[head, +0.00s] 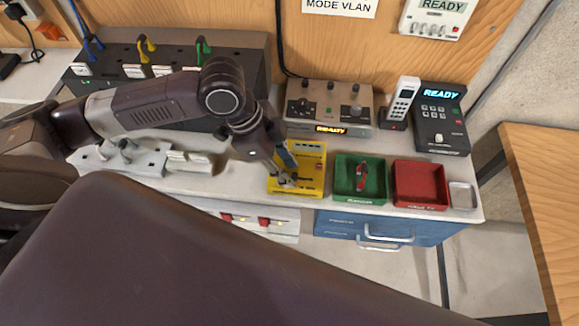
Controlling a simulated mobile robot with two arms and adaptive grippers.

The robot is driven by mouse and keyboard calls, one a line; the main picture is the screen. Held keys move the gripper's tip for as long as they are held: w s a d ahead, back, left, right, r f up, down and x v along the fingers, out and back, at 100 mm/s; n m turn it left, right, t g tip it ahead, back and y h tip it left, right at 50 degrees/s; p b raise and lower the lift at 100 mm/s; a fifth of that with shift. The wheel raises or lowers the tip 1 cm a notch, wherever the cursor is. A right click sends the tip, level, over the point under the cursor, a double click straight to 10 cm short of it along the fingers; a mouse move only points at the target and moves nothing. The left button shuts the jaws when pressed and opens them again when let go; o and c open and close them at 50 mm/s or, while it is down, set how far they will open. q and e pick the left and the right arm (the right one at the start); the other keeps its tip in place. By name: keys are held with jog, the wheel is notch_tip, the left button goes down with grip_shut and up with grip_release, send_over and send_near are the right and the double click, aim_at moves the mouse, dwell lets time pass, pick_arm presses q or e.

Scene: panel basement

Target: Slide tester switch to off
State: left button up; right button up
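The yellow tester (312,154) lies on the white bench top, left of the green tray. It has a darker panel near its top and small dark markings lower on its face. My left gripper (287,180) reaches down over the tester's left side, with its fingertips at or just above the lower face. I cannot tell whether they touch it or how far apart they are. The gripper covers part of the tester's left side, and the switch and its position cannot be made out. My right gripper is not in view.
Right of the tester stand a green tray (344,185) holding a red-handled tool (361,177), a red tray (420,186) and a small metal dish (463,195). Behind are a grey console (330,104), a handset (402,100) and a black device (440,120). Blue drawers (340,224) sit below.

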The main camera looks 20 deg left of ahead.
pick_arm(q)
jog(key=shift+r, duration=0.2)
jog(key=v, duration=1.1)
jog(key=shift+a+r, duration=0.25)
jog(key=shift+a, duration=0.05)
jog(key=shift+s, duration=0.15)
